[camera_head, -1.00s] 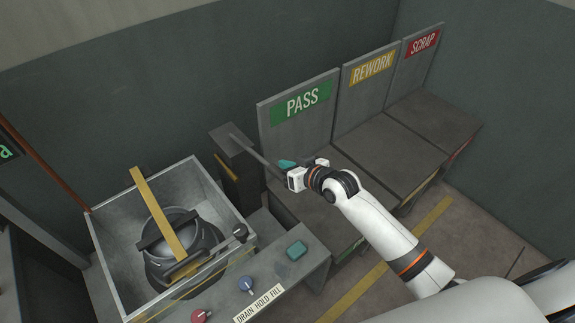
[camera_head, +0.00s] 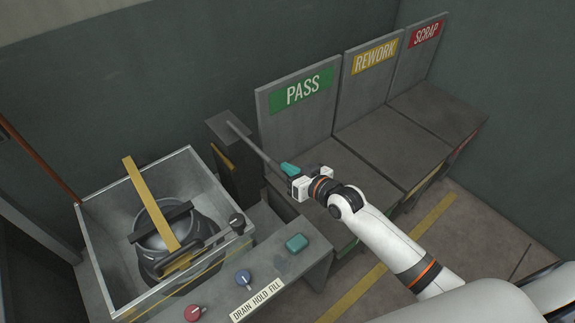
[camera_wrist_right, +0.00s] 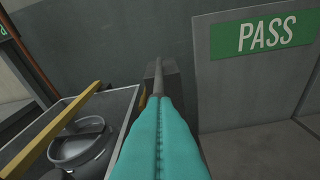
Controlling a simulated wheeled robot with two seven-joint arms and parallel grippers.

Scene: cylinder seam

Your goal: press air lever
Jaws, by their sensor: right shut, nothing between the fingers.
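The air lever (camera_head: 256,149) looks to be the long thin grey rod that runs from the top of a dark post (camera_head: 238,175) toward my right gripper. My right gripper (camera_head: 289,170) is shut and empty, its teal fingers together at the near end of the rod. In the right wrist view the shut fingers (camera_wrist_right: 158,100) line up with the lever (camera_wrist_right: 158,78) and hide its near end. I cannot tell whether they touch it. My left gripper is not in view.
An open tank (camera_head: 95,245) at the left holds a dark cylinder under a yellow bar (camera_head: 150,200). The PASS panel (camera_head: 302,90) stands behind my gripper.

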